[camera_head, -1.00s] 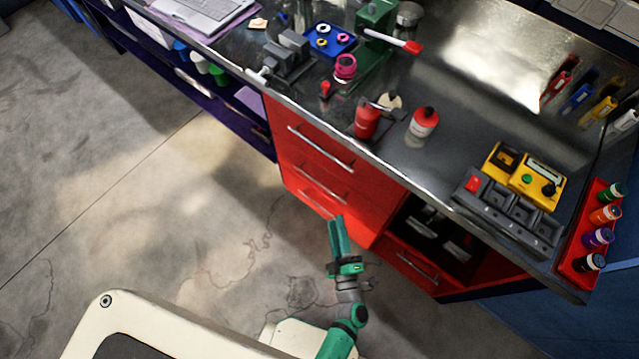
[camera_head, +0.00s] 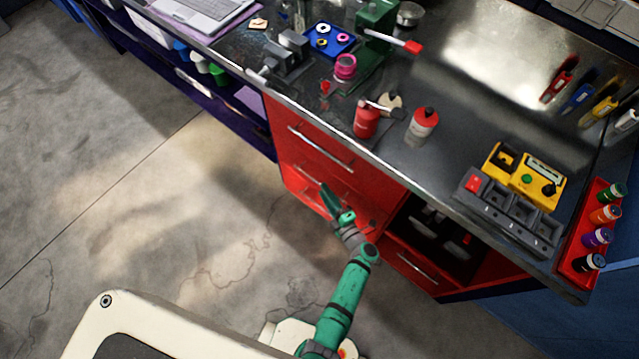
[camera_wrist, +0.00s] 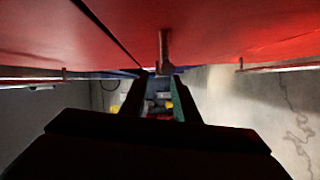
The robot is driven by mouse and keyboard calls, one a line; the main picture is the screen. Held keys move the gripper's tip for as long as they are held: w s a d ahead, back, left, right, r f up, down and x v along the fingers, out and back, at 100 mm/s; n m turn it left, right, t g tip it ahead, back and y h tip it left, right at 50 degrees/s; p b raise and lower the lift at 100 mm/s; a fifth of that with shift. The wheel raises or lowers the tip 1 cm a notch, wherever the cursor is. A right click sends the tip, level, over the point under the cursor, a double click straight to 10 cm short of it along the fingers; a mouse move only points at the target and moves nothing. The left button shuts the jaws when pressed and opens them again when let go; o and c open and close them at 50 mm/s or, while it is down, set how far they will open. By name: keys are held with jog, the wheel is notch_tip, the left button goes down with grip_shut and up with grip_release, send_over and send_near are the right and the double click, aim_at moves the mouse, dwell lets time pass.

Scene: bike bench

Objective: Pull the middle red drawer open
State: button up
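The red drawer cabinet (camera_head: 300,160) stands under the bench with its drawers shut. The middle red drawer (camera_head: 345,187) is partly hidden behind my gripper (camera_head: 327,192), which is close against its front. In the wrist view the red fronts fill the top. The middle handle (camera_wrist: 163,48) lies in line with the gap between the two fingers of my gripper (camera_wrist: 160,82). The fingers are apart. I cannot tell whether they touch the handle.
The top drawer's handle (camera_head: 320,148) is above my gripper. In the wrist view, other handles show at left (camera_wrist: 30,78) and right (camera_wrist: 285,66). An open shelf (camera_head: 435,232) and a lower drawer handle (camera_head: 417,268) are to the right. The floor (camera_head: 190,220) in front is clear.

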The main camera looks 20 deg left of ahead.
jog(key=x, duration=0.5)
jog(key=shift+s, duration=0.1)
jog(key=shift+d, duration=0.1)
grip_shut()
